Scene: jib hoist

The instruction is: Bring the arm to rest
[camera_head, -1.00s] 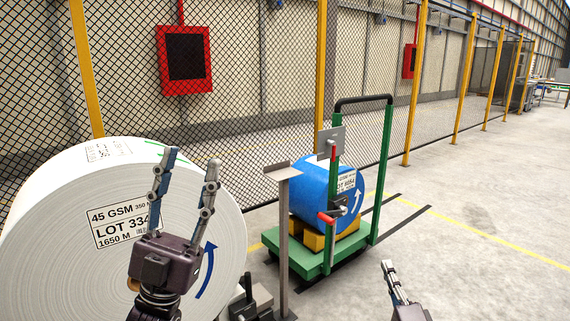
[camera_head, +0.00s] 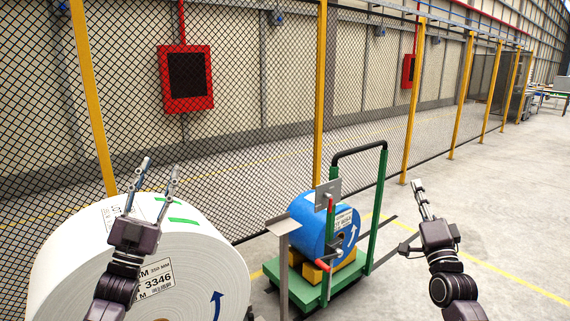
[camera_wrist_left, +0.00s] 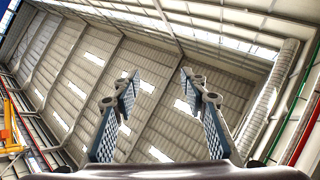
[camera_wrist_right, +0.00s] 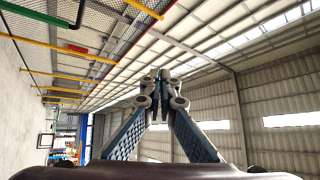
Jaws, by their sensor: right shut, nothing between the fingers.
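My left gripper (camera_head: 150,190) is raised in front of the large white roll in the head view. Its two fingers point up and stand apart with nothing between them; they also show apart in the left wrist view (camera_wrist_left: 160,95). My right gripper (camera_head: 418,184) is raised at the right, over open floor and clear of the cart. Its fingertips meet in the right wrist view (camera_wrist_right: 161,75), with nothing held. I see no hoist hook or load at either gripper.
The large white roll (camera_head: 205,260) fills the lower left. A green cart (camera_head: 310,292) carries a blue roll (camera_head: 312,220) on yellow blocks. A grey post (camera_head: 283,265) stands beside the cart. A mesh fence (camera_head: 250,120) runs behind. Floor at the right is clear.

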